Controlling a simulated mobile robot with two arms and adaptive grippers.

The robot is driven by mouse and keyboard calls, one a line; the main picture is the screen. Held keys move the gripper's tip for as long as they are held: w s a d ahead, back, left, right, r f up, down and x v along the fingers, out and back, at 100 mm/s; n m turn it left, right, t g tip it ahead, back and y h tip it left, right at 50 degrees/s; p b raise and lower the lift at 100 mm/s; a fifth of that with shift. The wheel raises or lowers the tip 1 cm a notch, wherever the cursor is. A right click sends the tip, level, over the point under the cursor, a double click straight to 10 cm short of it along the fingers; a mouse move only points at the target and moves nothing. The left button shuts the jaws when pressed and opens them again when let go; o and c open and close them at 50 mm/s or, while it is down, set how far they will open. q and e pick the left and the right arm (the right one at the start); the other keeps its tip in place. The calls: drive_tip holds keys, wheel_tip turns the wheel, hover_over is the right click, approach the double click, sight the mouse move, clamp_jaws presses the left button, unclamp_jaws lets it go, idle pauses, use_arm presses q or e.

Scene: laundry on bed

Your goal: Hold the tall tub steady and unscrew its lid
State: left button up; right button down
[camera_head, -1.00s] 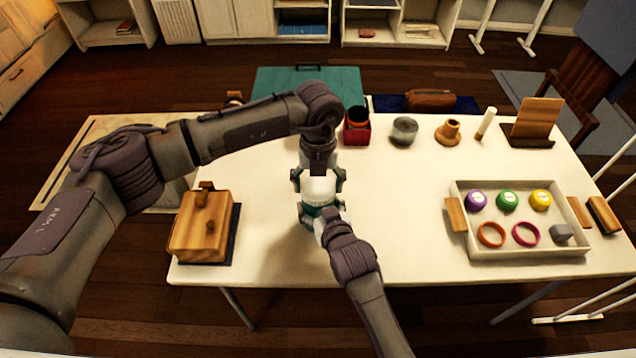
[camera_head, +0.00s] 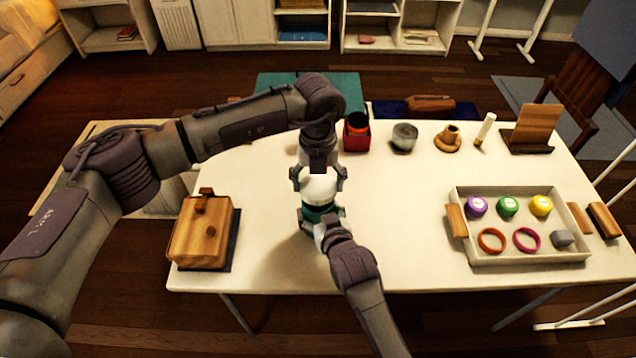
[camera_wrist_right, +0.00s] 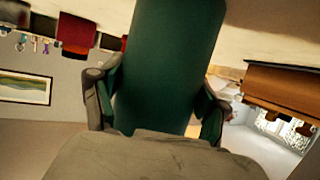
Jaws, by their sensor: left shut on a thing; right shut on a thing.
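The tall tub (camera_head: 319,212) stands upright on the table, with a dark green body and a white lid (camera_head: 319,188). My left gripper (camera_head: 319,180) comes down from above and is shut on the lid, one finger on each side. My right gripper (camera_head: 318,224) is lower, at the near side, and is shut on the green body. In the right wrist view, the green body (camera_wrist_right: 172,60) fills the middle between the two fingers of my right gripper (camera_wrist_right: 155,108). The lid is out of that view, and the seam under it is partly hidden by the fingers.
A wooden box (camera_head: 200,235) stands left of the tub. A cream tray (camera_head: 470,258) with lids and rings lies at the right. A red container (camera_head: 356,138), a grey jar (camera_head: 404,137) and a wooden stand (camera_head: 536,130) are along the back. The table between tub and tray is clear.

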sight(318, 185)
use_arm(q)
wheel_tip(318, 185, up, 3)
drive_tip(key=shift+r, duration=0.15)
use_arm(e)
unclamp_jaws()
drive_tip(key=shift+s, duration=0.1)
